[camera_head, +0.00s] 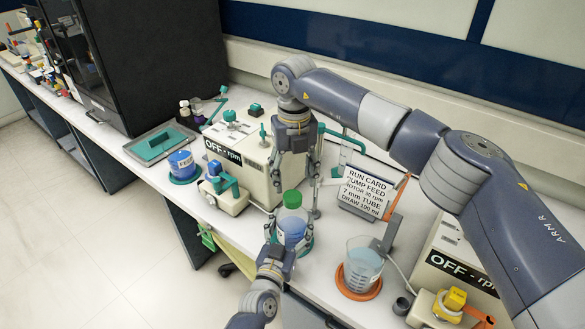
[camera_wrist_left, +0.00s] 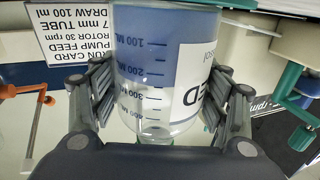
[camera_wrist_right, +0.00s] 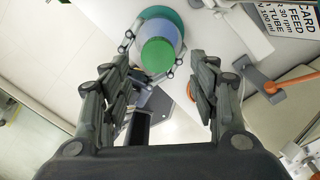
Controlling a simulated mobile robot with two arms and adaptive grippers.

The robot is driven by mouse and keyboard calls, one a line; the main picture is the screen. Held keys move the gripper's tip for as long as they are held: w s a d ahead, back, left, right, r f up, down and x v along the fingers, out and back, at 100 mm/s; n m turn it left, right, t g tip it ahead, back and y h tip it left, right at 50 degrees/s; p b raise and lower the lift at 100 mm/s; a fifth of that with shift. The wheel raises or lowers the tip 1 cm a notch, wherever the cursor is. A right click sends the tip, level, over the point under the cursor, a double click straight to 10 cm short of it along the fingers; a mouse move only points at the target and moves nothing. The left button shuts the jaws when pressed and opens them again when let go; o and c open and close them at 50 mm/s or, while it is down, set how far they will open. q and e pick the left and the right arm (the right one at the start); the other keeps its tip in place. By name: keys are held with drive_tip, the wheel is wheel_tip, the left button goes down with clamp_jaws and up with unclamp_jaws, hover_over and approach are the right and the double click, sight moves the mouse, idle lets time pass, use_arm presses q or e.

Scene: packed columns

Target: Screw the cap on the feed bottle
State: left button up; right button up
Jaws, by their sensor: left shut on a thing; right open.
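The feed bottle (camera_head: 290,228) is clear with blue liquid and stands upright near the bench's front edge, on a teal ring. The green cap (camera_head: 292,199) sits on top of its mouth; how tight it is cannot be told. My left gripper (camera_head: 291,238) is shut around the bottle's body. In the left wrist view the bottle (camera_wrist_left: 150,70) fills the space between the fingers. My right gripper (camera_head: 297,180) points down above the cap, open and empty. In the right wrist view the cap (camera_wrist_right: 158,55) lies between and beyond its spread fingers (camera_wrist_right: 162,62).
A run card (camera_head: 366,190) stands right of the bottle. A beaker (camera_head: 362,265) sits on an orange ring at the front right. A pump (camera_head: 238,150) stands behind left, a blue container (camera_head: 182,164) beside it. Another pump (camera_head: 450,265) is at right. A teal-lidded tray (camera_head: 160,145) is far left.

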sight(293, 196)
use_arm(q)
drive_tip(key=shift+f, duration=0.1)
use_arm(e)
drive_tip(key=n, duration=0.7)
drive_tip(key=shift+r+n, duration=0.2)
drive_tip(key=shift+n, duration=0.1)
drive_tip(key=n, duration=0.7)
drive_tip(key=shift+a+r, duration=0.1)
drive_tip(key=shift+r, duration=0.1)
drive_tip(key=n, duration=0.3)
drive_tip(key=shift+w+r+n, duration=0.1)
drive_tip(key=shift+n, duration=0.3)
drive_tip(key=n, duration=0.3)
drive_tip(key=shift+r+n, duration=0.1)
drive_tip(key=shift+n, duration=0.3)
drive_tip(key=n, duration=0.8)
drive_tip(key=shift+r, duration=0.2)
drive_tip(key=shift+a+f, duration=0.1)
drive_tip(key=shift+f, duration=3.95)
